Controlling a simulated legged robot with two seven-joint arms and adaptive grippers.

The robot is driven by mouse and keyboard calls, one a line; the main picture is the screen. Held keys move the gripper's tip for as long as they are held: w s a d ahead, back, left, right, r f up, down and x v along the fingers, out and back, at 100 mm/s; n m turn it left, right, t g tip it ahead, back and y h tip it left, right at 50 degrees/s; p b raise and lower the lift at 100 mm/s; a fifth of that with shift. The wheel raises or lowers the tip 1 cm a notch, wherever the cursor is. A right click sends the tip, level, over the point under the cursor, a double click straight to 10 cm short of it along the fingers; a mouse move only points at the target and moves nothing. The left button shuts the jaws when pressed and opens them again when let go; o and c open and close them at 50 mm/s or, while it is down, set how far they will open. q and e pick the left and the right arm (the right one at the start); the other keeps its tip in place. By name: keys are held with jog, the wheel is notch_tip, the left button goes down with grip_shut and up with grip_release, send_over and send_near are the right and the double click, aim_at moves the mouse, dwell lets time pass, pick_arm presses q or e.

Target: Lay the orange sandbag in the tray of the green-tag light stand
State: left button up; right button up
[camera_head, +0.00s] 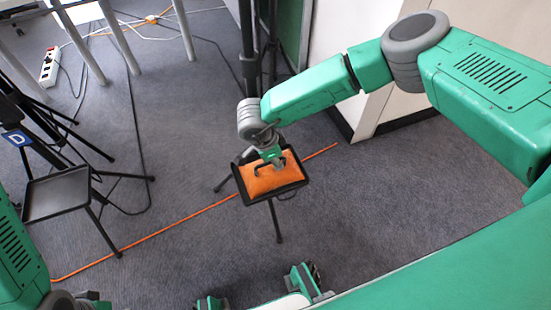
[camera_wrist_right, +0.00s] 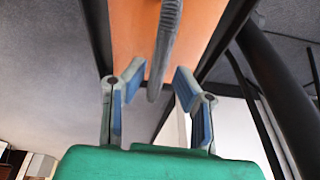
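The orange sandbag (camera_head: 286,176) lies flat within the rim of a black tray (camera_head: 277,196) on a dark stand in the head view. Its dark handle (camera_wrist_right: 168,40) stands out from the orange face (camera_wrist_right: 137,28) in the right wrist view. My right gripper (camera_head: 268,163) is over the bag at the handle. In the wrist view the right gripper's fingers (camera_wrist_right: 156,78) are spread, with the handle's lower end between them and gaps on both sides. No tag shows on this stand.
Another stand with an empty black tray (camera_head: 57,194) and a blue "D" tag (camera_head: 15,138) is at the left. An orange cable (camera_head: 182,221) crosses the floor beneath the sandbag's tray. A white power strip (camera_head: 48,67) and table legs are at the upper left. A white wall stands behind my right arm.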

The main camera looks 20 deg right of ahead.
jog(key=p+v, duration=0.4)
jog(key=v, duration=0.8)
jog(key=shift+s+r, duration=0.1)
jog(key=shift+r, duration=0.05)
jog(key=n+t+y, duration=0.2)
jog(key=n+t, duration=0.2)
jog(key=n, duration=0.7)
send_near(272, 179)
jog(key=s+d, duration=0.3)
jog(key=d, duration=0.1)
jog(key=s+d+r+n+g, duration=0.1)
jog(key=s+d+n+g, duration=0.1)
jog(key=s+d, duration=0.3)
jog(key=s+d+r+n+g+y, duration=0.1)
jog(key=s+d+n, duration=0.4)
jog(key=s, duration=0.8)
jog(key=shift+d+r+n+g, duration=0.3)
jog(key=shift+d+r+g, duration=0.2)
jog(key=shift+d, duration=0.05)
jog(key=shift+r, duration=0.1)
